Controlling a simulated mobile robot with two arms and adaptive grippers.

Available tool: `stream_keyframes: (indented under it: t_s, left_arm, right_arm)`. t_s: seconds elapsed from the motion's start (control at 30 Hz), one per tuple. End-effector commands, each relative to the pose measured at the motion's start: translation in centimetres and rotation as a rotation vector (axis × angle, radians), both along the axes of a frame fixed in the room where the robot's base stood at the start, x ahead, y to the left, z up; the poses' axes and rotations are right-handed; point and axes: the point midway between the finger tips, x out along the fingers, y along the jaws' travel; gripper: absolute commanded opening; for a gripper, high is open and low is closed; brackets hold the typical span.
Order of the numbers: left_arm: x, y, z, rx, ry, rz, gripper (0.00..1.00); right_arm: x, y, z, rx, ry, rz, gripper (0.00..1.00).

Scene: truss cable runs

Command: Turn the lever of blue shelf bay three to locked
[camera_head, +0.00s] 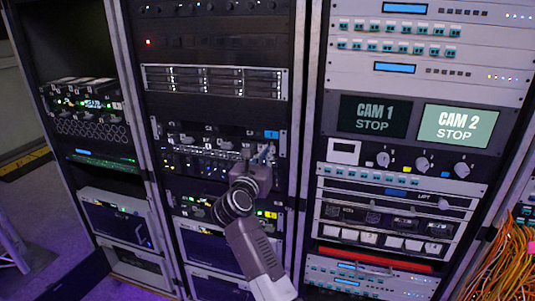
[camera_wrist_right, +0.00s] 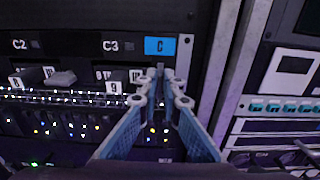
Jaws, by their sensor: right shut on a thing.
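The blue shelf carries a blue plate marked C (camera_wrist_right: 168,46), which also shows in the head view (camera_head: 271,134). Its bays are labelled C2 and C3 (camera_wrist_right: 111,46) in the right wrist view. A dark lever (camera_wrist_right: 60,78) sticks out below C2. My right gripper (camera_wrist_right: 161,98) is at the right end of this shelf, its fingertips closed around a small dark lever (camera_wrist_right: 158,72) right of the C3 label. The fingers hide much of that lever, and I cannot read its position. In the head view my right gripper (camera_head: 263,154) reaches up to the shelf. My left gripper is not in view.
A rack post (camera_wrist_right: 228,75) stands close to the right of my right gripper. Another shelf with a yellow tag (camera_head: 270,214) is below. The right rack holds CAM screens (camera_head: 460,127) and knobs. Orange cables (camera_head: 505,262) hang at the far right.

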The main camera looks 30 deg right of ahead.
Motion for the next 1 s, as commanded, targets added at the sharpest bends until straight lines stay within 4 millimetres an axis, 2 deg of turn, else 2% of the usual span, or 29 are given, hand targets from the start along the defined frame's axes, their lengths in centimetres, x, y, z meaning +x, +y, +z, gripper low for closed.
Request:
stream_keyframes:
  t_s: [0.37,1.0]
  left_arm:
    - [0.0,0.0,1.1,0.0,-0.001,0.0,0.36]
    - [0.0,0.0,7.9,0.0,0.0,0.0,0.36]
  right_arm:
    - [0.1,0.1,0.1,-0.046,0.059,0.0,0.0]
    - [0.5,0.5,0.2,-0.403,0.479,0.002,0.0]
